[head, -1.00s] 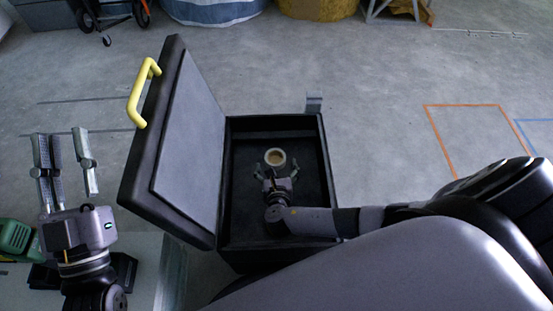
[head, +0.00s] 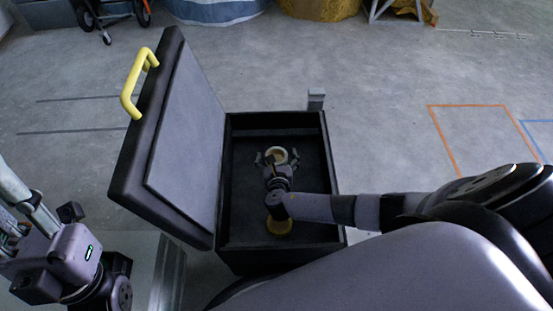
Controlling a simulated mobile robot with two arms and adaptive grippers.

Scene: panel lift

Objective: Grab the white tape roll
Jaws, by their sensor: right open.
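The white tape roll (head: 276,149) lies inside the open black box, its pale ring showing at the far side of my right gripper. My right gripper (head: 277,156) is open above the box floor, with one finger on each side of the roll. The near part of the roll is partly hidden by the gripper, and I cannot tell whether the fingers touch it. My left gripper (head: 15,205) is at the lower left, away from the box. Its fingers are partly cut off by the picture's edge, so its opening is unclear.
The black box (head: 333,180) has its lid (head: 172,140) standing open on the left, with a yellow handle (head: 136,85). A yellow round thing (head: 279,228) lies in the box's near part, under my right arm. Open floor (head: 400,100) extends beyond and right.

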